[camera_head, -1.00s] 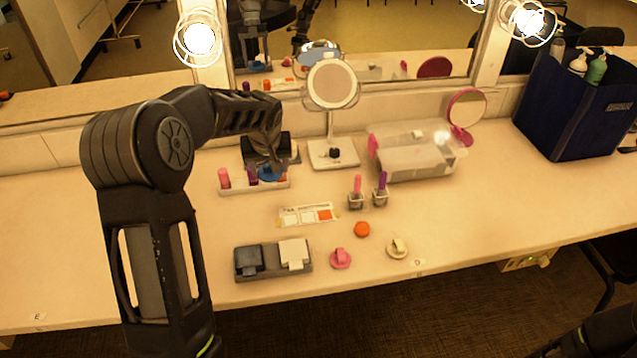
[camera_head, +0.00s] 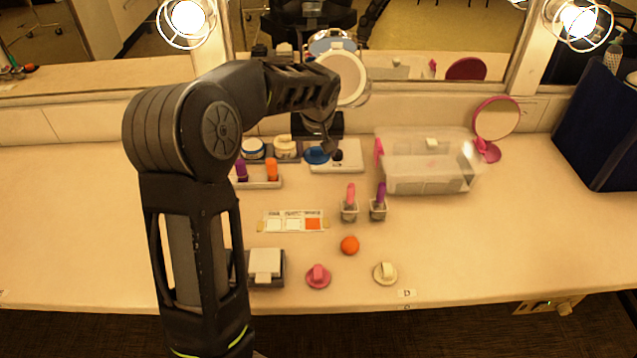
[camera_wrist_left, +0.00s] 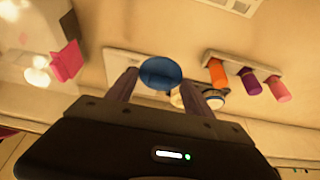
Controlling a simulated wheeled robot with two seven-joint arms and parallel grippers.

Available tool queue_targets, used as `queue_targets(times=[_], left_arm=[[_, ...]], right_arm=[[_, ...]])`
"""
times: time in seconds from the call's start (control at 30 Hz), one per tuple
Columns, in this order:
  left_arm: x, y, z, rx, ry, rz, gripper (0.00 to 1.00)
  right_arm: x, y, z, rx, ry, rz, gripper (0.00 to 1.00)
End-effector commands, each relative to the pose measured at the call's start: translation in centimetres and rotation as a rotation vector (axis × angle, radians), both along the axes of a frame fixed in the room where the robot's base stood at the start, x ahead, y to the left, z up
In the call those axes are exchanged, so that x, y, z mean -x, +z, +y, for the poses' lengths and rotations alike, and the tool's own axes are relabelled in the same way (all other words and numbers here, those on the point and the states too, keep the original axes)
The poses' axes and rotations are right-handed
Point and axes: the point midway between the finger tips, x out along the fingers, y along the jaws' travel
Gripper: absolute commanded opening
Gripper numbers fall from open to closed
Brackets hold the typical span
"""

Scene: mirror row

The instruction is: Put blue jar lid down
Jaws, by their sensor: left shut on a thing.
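The blue jar lid (camera_head: 317,155) is at the left edge of the white mirror base. My left gripper (camera_head: 322,143) is shut on it, with the lid below the fingers. In the left wrist view the round blue lid (camera_wrist_left: 160,72) sits between the two fingers of my left gripper (camera_wrist_left: 158,86). I cannot tell whether the lid touches a surface. A blue and white jar (camera_head: 252,149) stands to the left, beside a cream jar (camera_head: 285,148). My right gripper is not in view.
A round mirror (camera_head: 345,78) stands close behind my gripper. A clear box (camera_head: 430,178) is to the right. A lipstick holder (camera_head: 262,184), two nail-polish-like bottles and a swatch card (camera_head: 293,222) are in front. A pink lid (camera_head: 318,276) and cream lid (camera_head: 385,273) lie near the front edge.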

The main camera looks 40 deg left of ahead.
Motion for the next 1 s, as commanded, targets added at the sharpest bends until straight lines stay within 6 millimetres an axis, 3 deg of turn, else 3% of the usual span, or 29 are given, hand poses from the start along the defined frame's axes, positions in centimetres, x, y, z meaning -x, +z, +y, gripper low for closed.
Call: queue_targets(times=[0.33, 0.73, 1.0], left_arm=[[0.1, -5.4, 0.0, 0.000, 0.000, 0.004, 0.22], [0.1, -6.3, 0.0, 0.000, 0.000, 0.002, 0.22], [0.1, -9.5, 0.0, 0.000, 0.000, 0.004, 0.22]], right_arm=[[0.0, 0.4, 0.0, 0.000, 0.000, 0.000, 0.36], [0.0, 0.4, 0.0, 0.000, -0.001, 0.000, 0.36], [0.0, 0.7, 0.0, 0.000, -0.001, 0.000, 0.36]])
